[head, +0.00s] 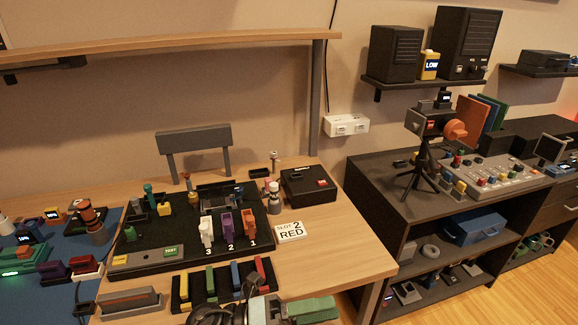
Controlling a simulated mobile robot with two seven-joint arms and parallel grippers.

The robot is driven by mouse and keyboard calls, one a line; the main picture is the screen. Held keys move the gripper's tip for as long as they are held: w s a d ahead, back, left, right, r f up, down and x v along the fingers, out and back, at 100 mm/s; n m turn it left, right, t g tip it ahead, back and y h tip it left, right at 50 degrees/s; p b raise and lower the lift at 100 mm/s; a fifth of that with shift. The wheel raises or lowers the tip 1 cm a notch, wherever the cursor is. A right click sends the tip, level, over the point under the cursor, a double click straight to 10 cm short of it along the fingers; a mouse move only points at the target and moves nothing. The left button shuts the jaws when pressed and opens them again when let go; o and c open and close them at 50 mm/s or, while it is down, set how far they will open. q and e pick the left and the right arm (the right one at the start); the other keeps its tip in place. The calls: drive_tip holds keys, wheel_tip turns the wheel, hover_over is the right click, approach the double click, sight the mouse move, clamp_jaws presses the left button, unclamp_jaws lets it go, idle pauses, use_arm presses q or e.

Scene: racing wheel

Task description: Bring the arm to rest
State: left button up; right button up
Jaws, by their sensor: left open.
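My left gripper (240,307) is at the bottom edge of the head view, a dark shape partly cut off by the frame. It is open, and I see nothing held in it. It is in front of a black rack (196,300) with several coloured bars. A green block (314,308) lies just to its right. My right gripper is not in view.
A black board (147,236) with white, purple and orange numbered pieces stands behind the rack. A white card reading "SLOT 2 RED" (291,232) lies beside it. A black box (308,185) stands farther back. A dark shelf unit (400,205) with a console is at right.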

use_arm(q)
drive_tip(key=s+a+f+n+t+y+p, duration=0.1)
drive_tip(key=a+f+n+t+y, duration=0.65)
drive_tip(key=n, duration=0.65)
drive_tip(key=s+a+f+n+t+y, duration=0.1)
drive_tip(key=a+f+n+t+y, duration=0.6)
drive_tip(key=n, duration=0.6)
drive_tip(key=s+a+f+n+g+y, duration=0.2)
drive_tip(key=s+a+f+n+g, duration=0.1)
drive_tip(key=s+f, duration=0.4)
drive_tip(key=s+a+f+n+g+y, duration=0.2)
drive_tip(key=s+a+f+n, duration=0.4)
drive_tip(key=s, duration=0.6)
drive_tip(key=shift+a+f+g+p, duration=0.45)
drive_tip(key=shift+a+f+g, duration=0.2)
drive_tip(key=shift+a+g, duration=0.25)
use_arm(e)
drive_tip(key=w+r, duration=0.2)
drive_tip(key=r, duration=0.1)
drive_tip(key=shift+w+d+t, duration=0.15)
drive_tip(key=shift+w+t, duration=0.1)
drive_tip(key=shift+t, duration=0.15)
